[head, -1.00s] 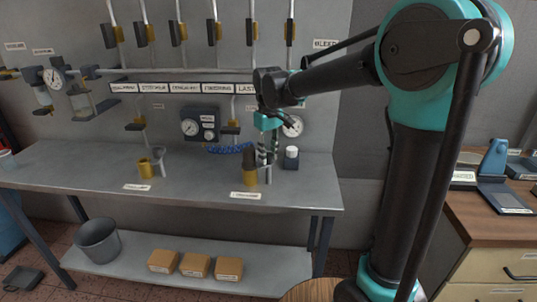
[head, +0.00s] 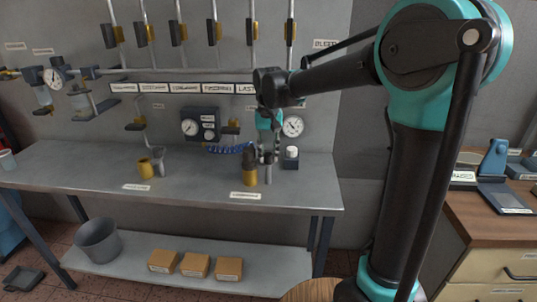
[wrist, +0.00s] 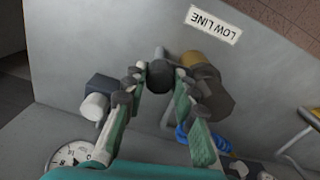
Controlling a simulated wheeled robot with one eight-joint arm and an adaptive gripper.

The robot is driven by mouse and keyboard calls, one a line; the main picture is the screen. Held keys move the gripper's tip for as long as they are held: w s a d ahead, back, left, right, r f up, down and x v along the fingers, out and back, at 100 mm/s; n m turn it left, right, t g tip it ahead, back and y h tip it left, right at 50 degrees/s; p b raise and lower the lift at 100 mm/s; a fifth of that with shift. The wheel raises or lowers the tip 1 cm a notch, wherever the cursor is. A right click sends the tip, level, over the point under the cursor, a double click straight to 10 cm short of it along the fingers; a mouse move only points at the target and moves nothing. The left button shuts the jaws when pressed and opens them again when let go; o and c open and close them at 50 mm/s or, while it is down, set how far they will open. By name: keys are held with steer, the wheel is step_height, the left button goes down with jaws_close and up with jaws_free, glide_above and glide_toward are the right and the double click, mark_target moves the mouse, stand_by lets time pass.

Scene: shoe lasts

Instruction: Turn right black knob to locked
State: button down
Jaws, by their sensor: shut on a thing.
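A small round black knob (wrist: 165,75) sits between my fingertips in the wrist view, above the LOW LINE label's end of the bench. In the head view my gripper (head: 266,152) points down at the top of a short grey post (head: 268,172) on the bench; the knob itself is hidden there. My gripper also shows in the wrist view (wrist: 163,80), with a finger on each side of the knob, shut on it. Close beside it stands a brown-black handle on a brass base (head: 249,168). The knob's locked or unlocked marking cannot be read.
A dark block with a white cap (head: 291,157) stands just right of my gripper. A round gauge (head: 292,126) and a blue coiled hose (head: 230,148) are behind. Brass and grey cups (head: 150,166) stand further left. The bench (head: 205,180) is clear between them.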

mark_target(268, 154)
stand_by(0.4)
steer(key=c, duration=1.2)
jaws_free()
step_height(268, 154, up, 12)
